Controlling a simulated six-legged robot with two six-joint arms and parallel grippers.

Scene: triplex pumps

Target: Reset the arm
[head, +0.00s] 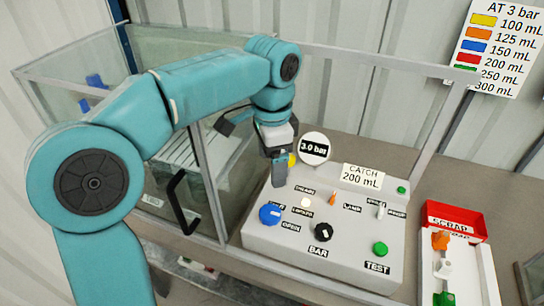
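My teal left arm comes in from the left and bends down over a grey control box (345,245). My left gripper (279,172) points downward over the box's back left part, in front of the yellow item (292,160) and left of the round "3.0 bar" gauge (314,149). Its fingers overlap in this view, so I cannot tell if they are open or shut, or whether they touch the box. I see nothing held in it. My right gripper is not in view.
The box carries a blue knob (270,214), a black BAR knob (320,232), a green TEST button (380,249) and a "CATCH 200 mL" label (362,177). A glass-walled case (215,165) with a black handle (180,203) stands left. A red SCRAP bin (455,220) and white tray (485,275) lie right.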

